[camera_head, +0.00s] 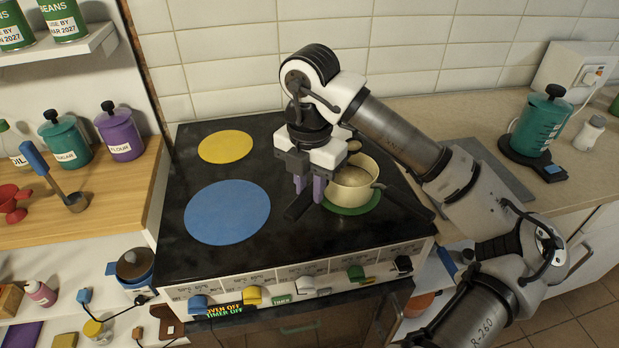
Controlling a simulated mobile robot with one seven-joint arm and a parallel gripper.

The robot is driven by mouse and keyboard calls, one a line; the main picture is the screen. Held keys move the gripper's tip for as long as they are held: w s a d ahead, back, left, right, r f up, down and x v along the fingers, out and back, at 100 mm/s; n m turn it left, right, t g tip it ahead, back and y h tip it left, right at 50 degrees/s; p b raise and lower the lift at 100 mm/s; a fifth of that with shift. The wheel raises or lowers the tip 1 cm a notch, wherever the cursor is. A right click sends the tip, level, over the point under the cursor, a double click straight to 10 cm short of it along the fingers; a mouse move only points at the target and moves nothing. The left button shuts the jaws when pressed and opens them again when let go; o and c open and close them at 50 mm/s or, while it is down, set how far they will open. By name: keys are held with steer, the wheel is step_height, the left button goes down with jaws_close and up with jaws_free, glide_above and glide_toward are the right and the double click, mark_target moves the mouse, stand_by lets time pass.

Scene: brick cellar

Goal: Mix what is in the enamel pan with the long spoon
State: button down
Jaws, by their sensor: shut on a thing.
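The enamel pan (352,190), cream and round, stands upright on the green burner disc at the front right of the hob. Its dark handle (408,200) points right and forward. Something pale brown lies inside the pan, too small to make out. My gripper (309,192) points down just left of the pan, with its purple fingers low over the hob. It is shut on what seems to be the long spoon (298,207), seen as a dark bar at the fingertips. The rest of the spoon, including its bowl, cannot be made out.
The black hob (285,232) has a clear blue disc (228,212) and yellow disc (226,146) at left. My arm crosses the right side. A green canister (541,122) stands at right.

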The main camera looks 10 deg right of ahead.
step_height(320, 180, down, 2)
steer(key=shift+f+b, duration=0.2)
steer(key=shift+b, duration=0.25)
steer(key=t+y+b, duration=0.2)
steer(key=t+y, duration=0.1)
steer(key=t+y+b, duration=0.1)
steer(key=b, duration=0.1)
steer(key=shift+s+d+f+t+y, duration=0.1)
steer(key=shift+s+d+t+y, duration=0.2)
steer(key=shift+s+y, duration=0.1)
steer(key=t+y+b, duration=0.1)
steer(key=b, duration=0.2)
steer(key=t+y+b, duration=0.2)
steer(key=b, duration=0.1)
steer(key=shift+d+f, duration=0.15)
steer(key=shift+f, duration=0.15)
steer(key=shift+f+t+y+b, duration=0.15)
steer(key=shift+t+y+b, duration=1.4)
steer(key=shift+b, duration=1.1)
steer(key=shift+f+t+y+b, duration=0.2)
steer(key=shift+t+y+b, duration=1.35)
steer(key=shift+b, duration=1.15)
steer(key=shift+f+t+y+b, duration=0.15)
steer(key=shift+t+y+b, duration=1.35)
steer(key=shift+b, duration=1.15)
steer(key=shift+s, duration=0.1)
